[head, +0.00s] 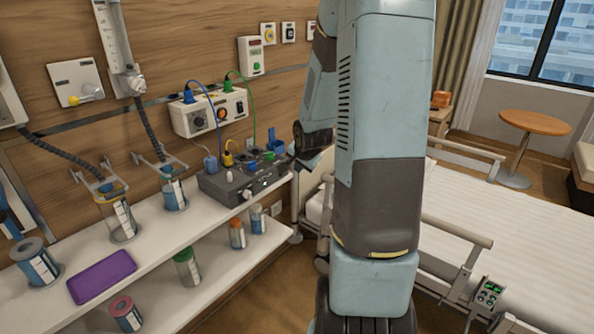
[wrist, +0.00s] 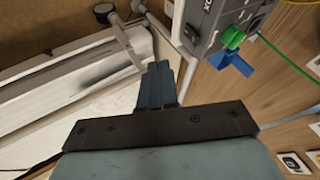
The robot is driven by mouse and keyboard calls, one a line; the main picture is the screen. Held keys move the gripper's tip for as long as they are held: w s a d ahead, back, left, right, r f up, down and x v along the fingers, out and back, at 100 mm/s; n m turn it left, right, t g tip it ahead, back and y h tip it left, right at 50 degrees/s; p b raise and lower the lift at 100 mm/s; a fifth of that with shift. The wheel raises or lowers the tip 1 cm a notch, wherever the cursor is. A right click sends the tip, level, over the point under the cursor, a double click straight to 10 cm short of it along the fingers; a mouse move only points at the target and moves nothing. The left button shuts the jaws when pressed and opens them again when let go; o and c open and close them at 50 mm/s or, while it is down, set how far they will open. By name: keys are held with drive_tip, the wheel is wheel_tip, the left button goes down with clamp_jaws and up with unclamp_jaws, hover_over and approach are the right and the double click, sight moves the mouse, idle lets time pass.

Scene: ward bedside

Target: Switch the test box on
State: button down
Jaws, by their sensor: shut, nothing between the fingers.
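The test box seems to be the dark grey box (head: 232,188) on the shelf in the head view. Coloured plugs sit on its top, and small controls show on its front. I cannot read its switch position. A grey box with partly cut-off lettering, apparently the same one, shows in the wrist view (wrist: 207,38). A green plug (wrist: 232,38) and a blue part (wrist: 232,62) are beside it. My gripper (wrist: 158,84) is shut and empty, apart from the box, which is to the upper right. In the head view my arm largely hides the gripper, near the box's right end.
A white wall unit (head: 184,122) above the shelf carries blue and green plugs with cables. Jars and a purple tray (head: 102,276) stand on the shelf's (head: 155,246) left part. The bed (head: 510,225) with rails is at right. Bottles stand on the lower shelf.

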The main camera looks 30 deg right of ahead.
drive_tip(key=shift+v, duration=0.85)
drive_tip(key=s+a+r+n+g, duration=0.1)
drive_tip(key=s+a+r+n, duration=0.5)
drive_tip(key=s+a+r, duration=0.6)
drive_tip(key=s+a+r+n+y, duration=0.1)
drive_tip(key=s+a+r+n, duration=0.2)
drive_tip(key=s, duration=0.4)
drive_tip(key=s+a+r+n+y, duration=0.1)
drive_tip(key=s+a+r+n, duration=0.2)
drive_tip(key=s+r, duration=0.2)
drive_tip(key=shift+s+a+r+n+g, duration=0.15)
drive_tip(key=shift+s+a+n+g, duration=0.2)
drive_tip(key=shift+s, duration=0.55)
drive_tip(key=shift+s+a, duration=0.1)
idle(0.4)
